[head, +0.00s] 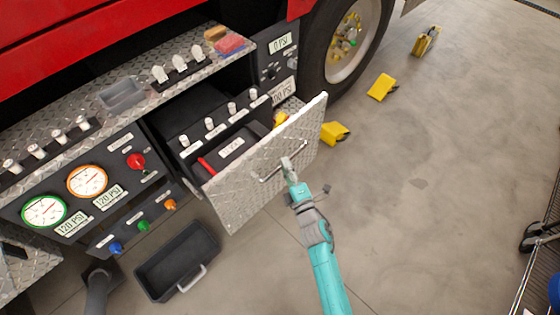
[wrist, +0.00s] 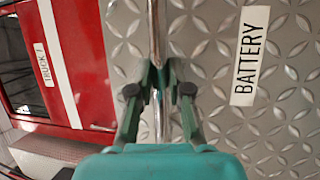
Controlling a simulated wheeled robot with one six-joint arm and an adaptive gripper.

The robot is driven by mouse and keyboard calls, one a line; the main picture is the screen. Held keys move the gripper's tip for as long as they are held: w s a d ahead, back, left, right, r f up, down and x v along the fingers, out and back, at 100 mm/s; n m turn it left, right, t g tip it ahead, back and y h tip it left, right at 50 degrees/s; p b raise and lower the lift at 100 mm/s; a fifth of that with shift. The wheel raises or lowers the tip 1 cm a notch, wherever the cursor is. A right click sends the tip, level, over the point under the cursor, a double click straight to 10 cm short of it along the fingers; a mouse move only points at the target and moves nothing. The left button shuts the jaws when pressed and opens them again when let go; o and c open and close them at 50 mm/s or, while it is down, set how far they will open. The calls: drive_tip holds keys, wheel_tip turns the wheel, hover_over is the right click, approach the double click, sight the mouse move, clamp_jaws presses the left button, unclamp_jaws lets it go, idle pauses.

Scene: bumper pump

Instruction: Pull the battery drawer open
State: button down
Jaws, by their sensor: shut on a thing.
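The battery drawer has a diamond-plate front (head: 243,203) that stands well out from the truck's panel. Its dark inside shows from above, with a red bar (head: 206,167) and a white-labelled part in it. The drawer handle (head: 268,177) is a thin metal bar across the front; it also shows upright in the wrist view (wrist: 154,30). A "BATTERY" label (wrist: 250,56) is on the plate beside it. My gripper (head: 288,166) is at the handle, and in the wrist view its two fingers (wrist: 158,92) are closed around the bar.
Gauges (head: 87,181) and knobs fill the panel at left. A black bin (head: 178,262) lies below on the floor. The truck wheel (head: 345,45) is behind the drawer, with yellow chocks (head: 381,87) near it. A wire rack stands at far right. The floor between is clear.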

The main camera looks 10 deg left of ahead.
drive_tip(key=shift+d+r, duration=0.4)
drive_tip(key=shift+r, duration=0.05)
drive_tip(key=c, duration=1.1)
unclamp_jaws()
drive_tip(key=shift+s+f, duration=0.1)
drive_tip(key=shift+f, duration=0.05)
drive_tip(key=v, duration=1.2)
